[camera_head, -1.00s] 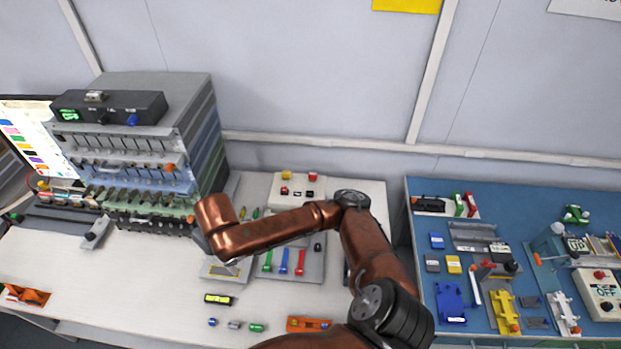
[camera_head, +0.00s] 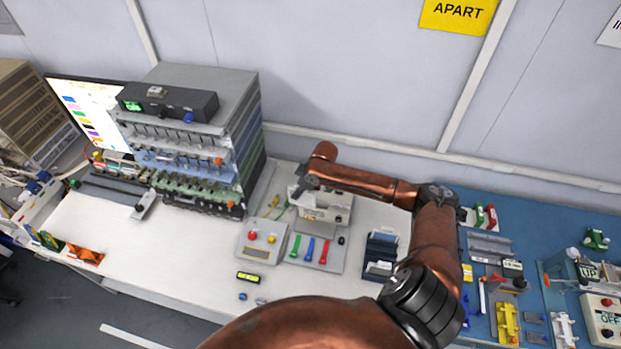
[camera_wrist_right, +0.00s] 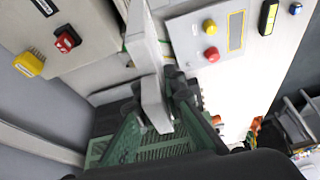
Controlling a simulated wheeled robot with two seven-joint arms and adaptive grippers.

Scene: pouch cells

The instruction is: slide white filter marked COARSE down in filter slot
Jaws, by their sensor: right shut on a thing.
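My right gripper (camera_head: 308,184) is over the back middle of the white table, by the control box (camera_head: 338,209). In the right wrist view, a pale upright plate (camera_wrist_right: 146,50), seen nearly edge-on, stands in front of the gripper. The gripper is shut on it, and it looks like the white filter. No COARSE marking can be read. A green slotted part (camera_wrist_right: 150,140) shows close to the plate's lower end; I cannot tell whether they touch. I cannot pick out the filter slot. My left gripper is not in view.
A grey panel with a yellow and a red button (camera_head: 262,240) stands in front. A tray with green, blue and red parts (camera_head: 318,255) lies beside it. The tall rack (camera_head: 195,140) is on the left, a dark slotted holder (camera_head: 381,255) on the right.

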